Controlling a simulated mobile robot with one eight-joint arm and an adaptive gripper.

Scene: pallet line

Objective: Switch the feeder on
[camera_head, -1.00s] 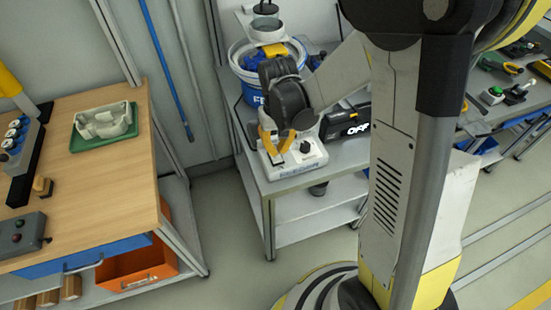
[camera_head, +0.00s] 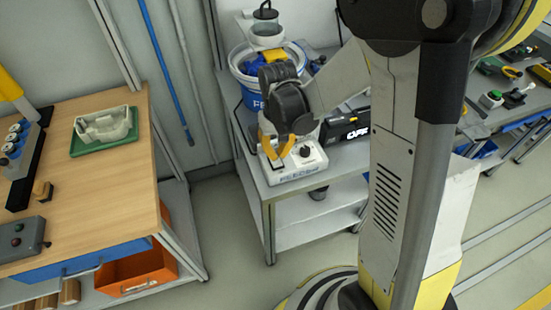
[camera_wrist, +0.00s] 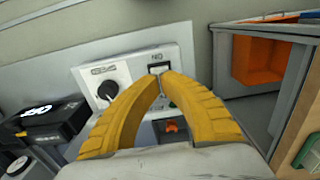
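The feeder's white control box (camera_head: 313,166) stands at the front of a grey metal cart, with a black knob (camera_wrist: 108,90) on its panel. In the wrist view a small switch (camera_wrist: 158,68) under an "ON" mark sits beside the knob. My gripper (camera_wrist: 162,77) has its yellow fingers together, with the tips right at this switch and partly covering it. I cannot tell whether they touch it. In the head view my gripper (camera_head: 278,158) points down over the left part of the box.
A wooden bench (camera_head: 100,190) with a green tray (camera_head: 78,148) is at the left. Another bench with tools (camera_head: 490,98) is at the right.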

